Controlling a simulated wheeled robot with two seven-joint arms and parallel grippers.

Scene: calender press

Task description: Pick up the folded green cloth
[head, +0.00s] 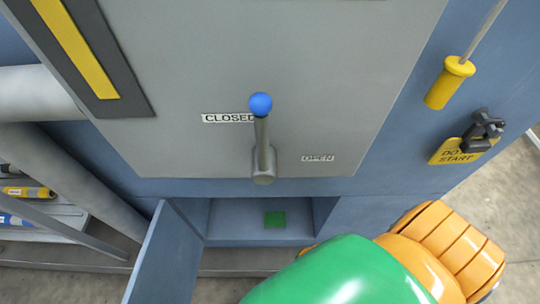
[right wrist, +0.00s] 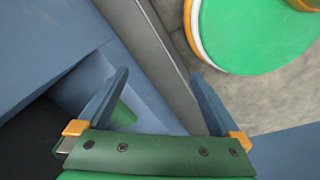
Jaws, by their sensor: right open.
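The folded green cloth (head: 275,219) lies flat on the floor of a low blue-grey compartment (head: 232,228) in the head view. In the right wrist view a part of the green cloth (right wrist: 122,114) shows beyond the left-hand finger, inside the recess. My right gripper (right wrist: 160,75) is open, with its two blue-grey fingers apart and nothing between them. It appears apart from the cloth; the exact distance cannot be told. My right gripper is not visible in the head view. My left gripper is in neither view.
An open door panel (head: 165,257) stands at the compartment's left side. Above is a grey panel with a blue-knobbed lever (head: 262,140) between CLOSED and OPEN labels. A yellow-handled tool (head: 450,83) and a yellow tag (head: 462,150) hang at right. Pipes (head: 40,95) run at left.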

